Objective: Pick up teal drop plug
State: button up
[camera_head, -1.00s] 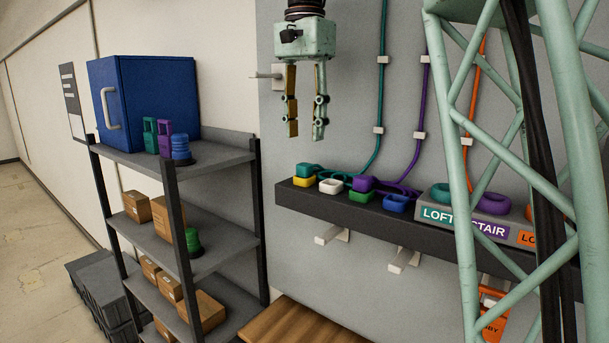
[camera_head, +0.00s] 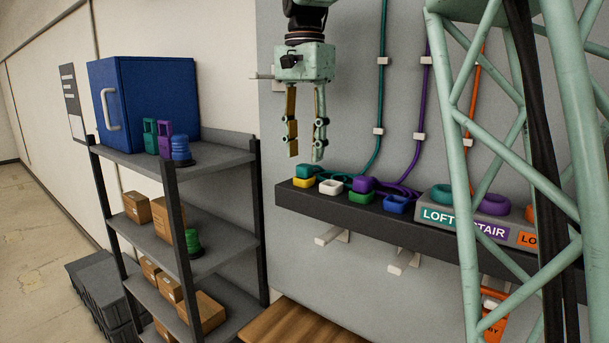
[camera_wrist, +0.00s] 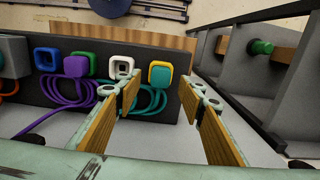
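The teal drop plug (camera_head: 302,171) sits on top of a yellow socket (camera_head: 303,182) at the left end of the dark wall shelf. Its teal cord (camera_head: 381,90) runs to the right and up the wall. My gripper (camera_head: 304,156) points down and is open and empty, its fingertips just above the plug in the head view. In the wrist view, the teal and yellow stack (camera_wrist: 161,73) appears ahead, in line with the gap between the fingers, and a coiled teal cord shows beside and below it.
A white socket (camera_head: 330,187) stands just right of the plug. Further right are a purple plug (camera_head: 363,184) over a green socket, and a blue socket (camera_head: 396,203). The labelled block (camera_head: 440,214) stands beyond them. A grey shelving rack (camera_head: 225,155) is to the left.

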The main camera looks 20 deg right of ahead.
aim_at(304, 165)
jog(key=shift+w+f, duration=0.1)
jog(key=shift+f, duration=2)
jog(key=shift+c, duration=0.7)
jog(key=c, duration=0.8)
